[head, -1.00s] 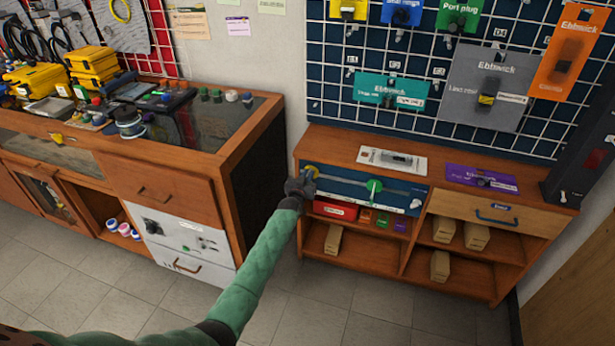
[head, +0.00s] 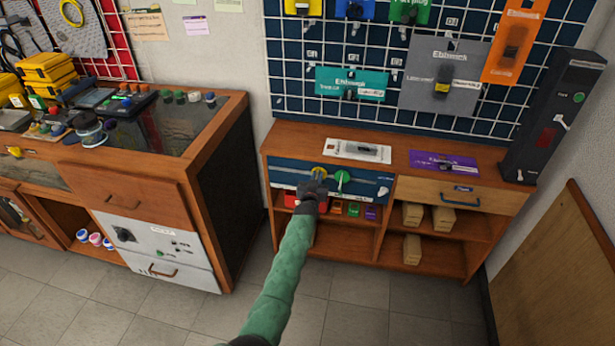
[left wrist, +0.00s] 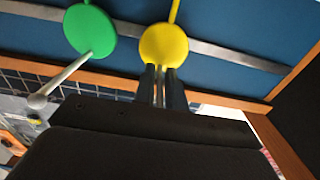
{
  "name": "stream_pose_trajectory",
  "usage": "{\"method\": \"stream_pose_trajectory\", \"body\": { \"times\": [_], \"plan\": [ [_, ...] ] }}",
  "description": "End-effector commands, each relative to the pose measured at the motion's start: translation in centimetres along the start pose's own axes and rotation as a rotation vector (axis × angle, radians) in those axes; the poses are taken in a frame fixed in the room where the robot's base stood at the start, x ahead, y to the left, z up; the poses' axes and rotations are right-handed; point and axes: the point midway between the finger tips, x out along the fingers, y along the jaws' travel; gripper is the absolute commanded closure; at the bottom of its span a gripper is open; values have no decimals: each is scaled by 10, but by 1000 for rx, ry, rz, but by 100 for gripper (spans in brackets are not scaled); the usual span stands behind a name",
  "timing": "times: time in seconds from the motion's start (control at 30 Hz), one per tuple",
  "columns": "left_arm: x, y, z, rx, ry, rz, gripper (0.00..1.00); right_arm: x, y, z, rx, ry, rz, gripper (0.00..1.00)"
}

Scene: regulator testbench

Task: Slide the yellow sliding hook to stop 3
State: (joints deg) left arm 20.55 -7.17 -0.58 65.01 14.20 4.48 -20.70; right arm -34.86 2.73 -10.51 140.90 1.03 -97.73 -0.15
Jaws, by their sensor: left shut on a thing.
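The yellow sliding hook (head: 319,173) sits on a grey rail (head: 363,180) across a blue panel in the wooden cabinet's front. In the left wrist view its round yellow disc (left wrist: 164,46) is on the rail, with my fingers at its edge. My left gripper (head: 315,188) is shut on the hook's projecting part, which the fingers largely hide. A green hook (head: 342,178) is on the same rail, just right of the yellow one and apart from it. It also shows in the left wrist view (left wrist: 90,30). Stop numbers cannot be read. My right gripper is out of view.
A white card (head: 357,151) and a purple card (head: 443,163) lie on the cabinet top (head: 400,145). Below the panel are a red box and small coloured items (head: 354,209). A drawer (head: 440,193) is to the right. Rail right of the green hook is clear.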

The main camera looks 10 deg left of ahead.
Motion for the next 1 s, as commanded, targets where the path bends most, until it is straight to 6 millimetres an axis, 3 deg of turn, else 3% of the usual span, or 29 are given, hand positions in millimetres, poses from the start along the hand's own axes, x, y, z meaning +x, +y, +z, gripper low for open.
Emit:
{"method": "stream_pose_trajectory", "body": {
  "times": [0.43, 0.47, 0.57, 1.0],
  "plan": [
    [0, 6, 0, -1, 0, 0, 100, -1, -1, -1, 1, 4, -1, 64],
    [0, 6, 0, -1, 0, 0, 84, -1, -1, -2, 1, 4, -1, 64],
    [0, 6, 0, -1, 0, 0, 65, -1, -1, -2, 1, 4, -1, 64],
    [-4, 6, -1, 0, 0, 0, 65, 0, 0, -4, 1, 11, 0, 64]
  ]
}}
